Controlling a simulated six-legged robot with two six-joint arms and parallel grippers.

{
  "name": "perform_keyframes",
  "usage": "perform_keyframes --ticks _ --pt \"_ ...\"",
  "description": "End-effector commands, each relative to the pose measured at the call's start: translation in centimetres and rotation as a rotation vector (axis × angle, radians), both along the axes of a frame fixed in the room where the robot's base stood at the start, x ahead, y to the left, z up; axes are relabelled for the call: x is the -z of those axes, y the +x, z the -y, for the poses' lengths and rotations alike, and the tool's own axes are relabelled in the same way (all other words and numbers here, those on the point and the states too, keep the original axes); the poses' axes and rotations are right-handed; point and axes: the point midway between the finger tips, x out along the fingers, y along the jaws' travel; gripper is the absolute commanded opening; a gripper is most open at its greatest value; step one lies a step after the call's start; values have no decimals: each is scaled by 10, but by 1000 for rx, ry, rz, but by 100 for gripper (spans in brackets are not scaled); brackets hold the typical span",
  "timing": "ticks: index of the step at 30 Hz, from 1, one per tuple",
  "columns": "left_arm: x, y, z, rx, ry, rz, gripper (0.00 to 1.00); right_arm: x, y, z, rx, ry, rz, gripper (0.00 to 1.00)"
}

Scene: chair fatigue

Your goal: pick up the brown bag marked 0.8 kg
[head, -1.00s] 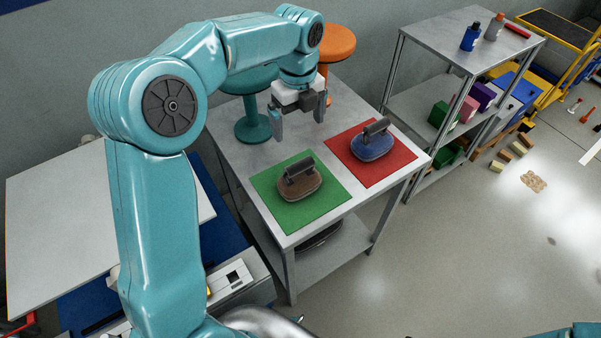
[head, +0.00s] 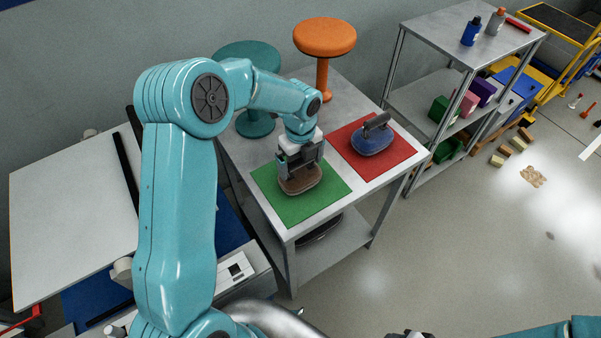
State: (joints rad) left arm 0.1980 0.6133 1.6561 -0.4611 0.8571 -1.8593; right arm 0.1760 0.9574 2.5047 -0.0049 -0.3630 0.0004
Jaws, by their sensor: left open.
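The brown bag (head: 300,184) lies on the green mat (head: 318,209) on the metal table. Any weight mark on it is too small to read. My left gripper (head: 301,172) is open, right over the brown bag, with its fingers around the handle area. The handle is mostly hidden by the gripper, and I cannot tell whether the fingers touch it. A blue bag (head: 372,141) with a dark handle lies on the red mat (head: 398,153) to the right. At the bottom edge, a small dark part of my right gripper (head: 409,334) shows; its jaws cannot be made out.
A teal stool (head: 247,55) and an orange stool (head: 325,38) stand at the table's back. A metal shelf (head: 431,47) with bottles and coloured boxes stands to the right. Wooden blocks (head: 507,151) lie on the floor. The floor in front right of the table is clear.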

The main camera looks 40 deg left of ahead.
Motion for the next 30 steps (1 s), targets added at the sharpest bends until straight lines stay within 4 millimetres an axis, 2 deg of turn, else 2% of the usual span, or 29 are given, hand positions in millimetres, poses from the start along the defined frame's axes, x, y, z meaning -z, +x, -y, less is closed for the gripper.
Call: perform_keyframes --ticks 6,7,16,25,30 --pt "2 0 0 -1 0 2 100 0 0 0 0 0 0 48" --pt "2 0 0 -1 0 2 97 0 0 0 0 0 0 48" --pt "2 0 0 0 1 1 0 0 0 0 0 0 0 48" --pt "-2 1 0 -1 1 5 0 0 0 0 0 0 0 48" --pt "-16 2 0 -2 1 7 0 1 0 0 0 0 0 48"
